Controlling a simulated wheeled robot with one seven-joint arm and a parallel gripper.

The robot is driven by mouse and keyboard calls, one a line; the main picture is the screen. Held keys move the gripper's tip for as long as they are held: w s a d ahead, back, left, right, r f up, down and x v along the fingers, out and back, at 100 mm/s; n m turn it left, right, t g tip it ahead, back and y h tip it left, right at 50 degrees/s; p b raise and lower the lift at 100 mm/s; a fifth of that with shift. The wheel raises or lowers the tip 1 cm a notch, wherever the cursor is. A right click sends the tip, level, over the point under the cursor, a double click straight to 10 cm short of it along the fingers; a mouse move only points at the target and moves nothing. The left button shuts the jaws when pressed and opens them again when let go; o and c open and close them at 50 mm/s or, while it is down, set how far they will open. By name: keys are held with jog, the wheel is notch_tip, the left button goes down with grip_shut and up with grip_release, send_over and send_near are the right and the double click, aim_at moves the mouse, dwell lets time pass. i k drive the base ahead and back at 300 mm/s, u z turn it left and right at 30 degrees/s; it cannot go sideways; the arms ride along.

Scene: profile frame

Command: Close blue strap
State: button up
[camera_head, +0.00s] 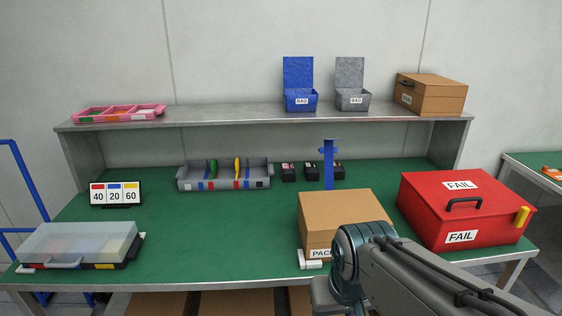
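A red FAIL case (465,211) stands right of the box. A grey divided tray (201,186), small black boxes (289,172) and a number sign (116,193) are further back. A clear-lidded case (77,243) is front left. Green table (210,238) between is clear.

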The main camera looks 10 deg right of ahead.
aim_at(328, 150)
jog(key=z, duration=0.3)
jog(key=k, duration=1.2)
jog(key=z, duration=0.95)
jog(key=i, duration=1.4)
jog(key=u, duration=0.9)
jog(key=i, duration=1.05)
jog(key=u, duration=0.25)
